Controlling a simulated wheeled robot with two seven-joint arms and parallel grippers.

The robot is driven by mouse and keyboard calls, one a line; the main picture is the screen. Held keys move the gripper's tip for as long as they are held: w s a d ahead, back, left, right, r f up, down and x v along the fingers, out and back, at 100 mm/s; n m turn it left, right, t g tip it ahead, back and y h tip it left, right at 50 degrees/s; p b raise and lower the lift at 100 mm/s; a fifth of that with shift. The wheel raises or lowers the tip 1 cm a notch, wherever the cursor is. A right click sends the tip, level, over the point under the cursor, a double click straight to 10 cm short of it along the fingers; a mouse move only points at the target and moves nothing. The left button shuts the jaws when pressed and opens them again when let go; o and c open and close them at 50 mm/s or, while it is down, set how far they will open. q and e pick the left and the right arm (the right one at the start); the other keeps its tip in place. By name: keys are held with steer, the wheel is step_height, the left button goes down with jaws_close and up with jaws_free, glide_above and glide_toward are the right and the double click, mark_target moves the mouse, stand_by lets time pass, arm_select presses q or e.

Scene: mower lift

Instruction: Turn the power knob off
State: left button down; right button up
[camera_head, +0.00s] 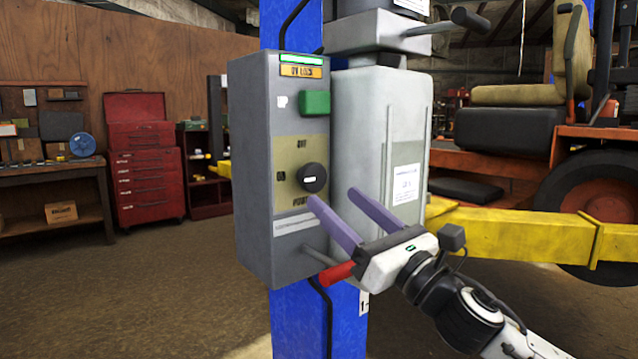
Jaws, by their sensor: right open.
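The grey control box (255,170) is mounted on the blue lift post. Its round black power knob (313,178) sits on a tan label plate, with "OFF" above the knob and "ON" to its left. The knob's light mark looks roughly horizontal. My right gripper (332,196) comes in from the lower right with its two purple fingers apart and nothing between them. The left fingertip is just below the knob in the picture; the other is to the knob's right. I cannot tell whether a finger touches the knob. My left gripper is not in view.
A green button (315,103) is above the knob. A lever with a red grip (338,272) sticks out below it, close to my right gripper. A grey-white housing (372,130) stands right of the box, and a yellow lift arm (520,232) extends right.

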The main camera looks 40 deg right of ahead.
mark_target(316, 182)
steer(key=p+x, duration=0.1)
steer(key=x, duration=0.3)
steer(key=shift+w+r, duration=0.15)
steer(key=shift+r, duration=0.05)
steer(key=shift+p+x, duration=0.35)
steer(key=shift+x, duration=0.5)
steer(key=shift+w+f, duration=0.15)
steer(key=c, duration=1)
